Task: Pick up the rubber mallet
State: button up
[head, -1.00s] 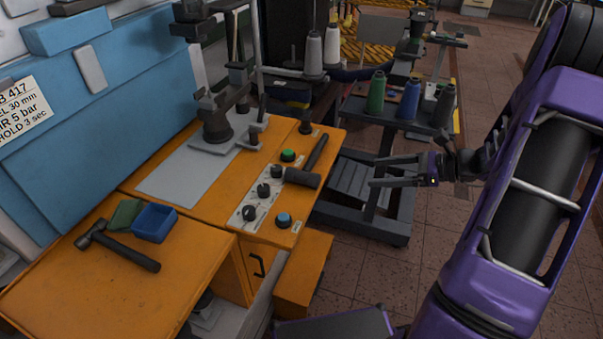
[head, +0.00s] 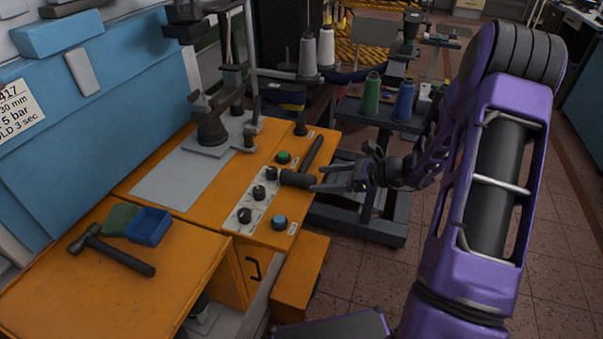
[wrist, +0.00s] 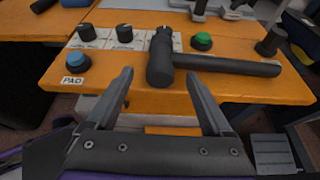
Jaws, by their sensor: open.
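The rubber mallet (head: 314,154) is black with a thick cylindrical head. It lies on the orange machine top near its right edge, its handle pointing away in the head view. In the wrist view the mallet (wrist: 228,66) has its head ahead of my fingers and its handle running right. My gripper (head: 316,178) is open and empty, just right of the mallet head. In the wrist view my gripper's fingertips (wrist: 159,75) stand on either side of the line to the head. I cannot tell whether they reach it.
Knobs, a green button (head: 283,157) and a blue button (head: 279,222) sit close to the mallet. Another hammer (head: 115,250) and a blue tray (head: 149,226) are on the left orange bench. A dark cart with thread spools (head: 371,95) stands behind my gripper.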

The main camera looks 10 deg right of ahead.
aim_at(315, 180)
jog(key=x, duration=0.3)
jog(key=shift+w+f, duration=0.1)
jog(key=shift+f, duration=0.1)
grip_shut()
